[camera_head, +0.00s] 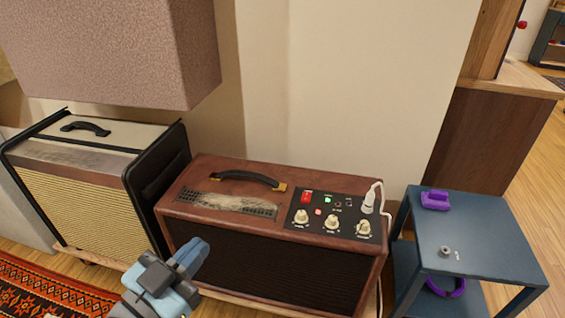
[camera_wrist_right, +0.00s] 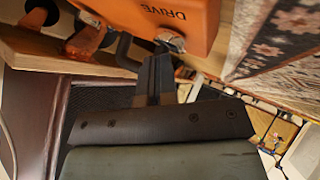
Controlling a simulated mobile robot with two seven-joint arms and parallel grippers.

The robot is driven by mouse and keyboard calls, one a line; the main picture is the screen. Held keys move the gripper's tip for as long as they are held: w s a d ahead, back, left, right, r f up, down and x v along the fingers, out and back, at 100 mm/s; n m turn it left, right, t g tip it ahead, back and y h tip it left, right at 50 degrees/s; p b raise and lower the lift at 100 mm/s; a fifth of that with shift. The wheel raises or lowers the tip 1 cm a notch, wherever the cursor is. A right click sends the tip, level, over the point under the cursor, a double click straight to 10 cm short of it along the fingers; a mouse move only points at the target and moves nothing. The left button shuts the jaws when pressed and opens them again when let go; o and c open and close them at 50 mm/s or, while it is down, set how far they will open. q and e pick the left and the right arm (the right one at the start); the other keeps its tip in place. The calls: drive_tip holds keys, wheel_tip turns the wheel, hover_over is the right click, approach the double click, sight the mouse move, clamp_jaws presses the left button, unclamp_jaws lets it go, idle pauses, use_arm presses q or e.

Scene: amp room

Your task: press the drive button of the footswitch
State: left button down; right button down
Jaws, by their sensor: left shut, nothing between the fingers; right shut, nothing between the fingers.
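The orange footswitch (camera_wrist_right: 150,12) shows at the top of the right wrist view, with the word DRIVE upside down on its face. A round metal button (camera_wrist_right: 170,41) sits at its edge beside that word. My right gripper (camera_wrist_right: 160,62) is shut and empty, its dark fingertips just below the button in the picture. I cannot tell whether they touch it. The head view shows neither the footswitch nor my right gripper. My left gripper (camera_head: 192,256) is shut and empty in the head view, in front of the brown amplifier.
The brown amplifier (camera_head: 270,262) with knobs and a white plugged cable (camera_head: 384,195) stands at centre. A cream amplifier (camera_head: 75,195) is left, a blue side table (camera_head: 475,235) right. A patterned rug (camera_head: 45,290) lies lower left. Casters (camera_wrist_right: 88,38) are near my right gripper.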

drive_tip(key=shift+a, duration=0.1)
idle(0.5)
drive_tip(key=shift+a+r+p, duration=0.15)
drive_tip(key=shift+r+p, duration=0.2)
drive_tip(key=shift+p, duration=0.1)
drive_tip(key=shift+s, duration=0.1)
drive_tip(key=shift+r, duration=0.25)
drive_tip(key=r+p, duration=0.2)
drive_tip(key=p, duration=0.1)
drive_tip(key=d+r+p, duration=0.1)
drive_tip(key=r+p, duration=0.1)
drive_tip(key=r, duration=0.1)
drive_tip(key=shift+r+p, duration=0.35)
drive_tip(key=shift+p, duration=0.05)
drive_tip(key=shift+d+f, duration=0.1)
